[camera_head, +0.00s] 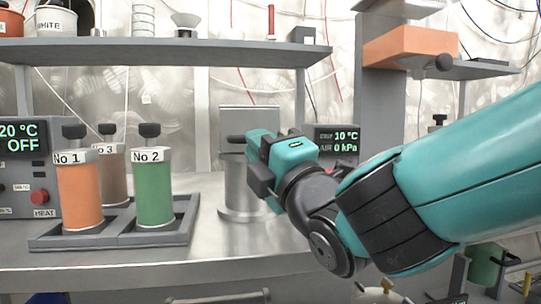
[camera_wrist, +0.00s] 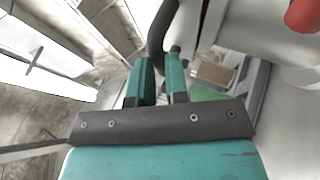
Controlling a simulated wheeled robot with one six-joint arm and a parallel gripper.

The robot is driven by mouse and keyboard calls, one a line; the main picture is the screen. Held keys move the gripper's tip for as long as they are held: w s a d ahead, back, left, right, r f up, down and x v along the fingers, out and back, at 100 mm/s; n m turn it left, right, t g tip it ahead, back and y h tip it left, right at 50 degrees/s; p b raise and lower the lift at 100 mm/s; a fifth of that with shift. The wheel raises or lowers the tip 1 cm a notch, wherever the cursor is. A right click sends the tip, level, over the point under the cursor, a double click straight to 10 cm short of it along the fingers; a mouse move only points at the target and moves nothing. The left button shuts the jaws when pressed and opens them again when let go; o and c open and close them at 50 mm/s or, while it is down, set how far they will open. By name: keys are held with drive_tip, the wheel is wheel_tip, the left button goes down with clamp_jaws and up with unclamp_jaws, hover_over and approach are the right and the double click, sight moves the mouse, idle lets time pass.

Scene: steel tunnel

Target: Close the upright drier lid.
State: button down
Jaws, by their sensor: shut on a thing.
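The drier (camera_head: 240,190) is a steel cylinder with a wide foot, standing on the bench in the middle of the head view. Its lid (camera_head: 250,112) shows as a flat grey panel standing upright above the body. A dark handle (camera_head: 234,139) sticks out at the lid's lower left. My gripper (camera_head: 257,160) is at the front of the lid and covers part of it and of the cylinder. In the wrist view my gripper (camera_wrist: 161,75) has its teal fingers close together around a dark curved bar, the handle (camera_wrist: 160,30). The lid's hinge is hidden.
A rack (camera_head: 115,236) with orange, brown and green numbered canisters stands left of the drier. A display box (camera_head: 338,139) reading 10 °C and 0 kPa is just right of it. A shelf (camera_head: 160,51) runs above. Bare bench lies in front.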

drive_tip(key=shift+w+d+f, duration=0.1)
drive_tip(key=shift+f, duration=0.5)
drive_tip(key=c, duration=1.1)
unclamp_jaws()
drive_tip(key=shift+r, duration=0.1)
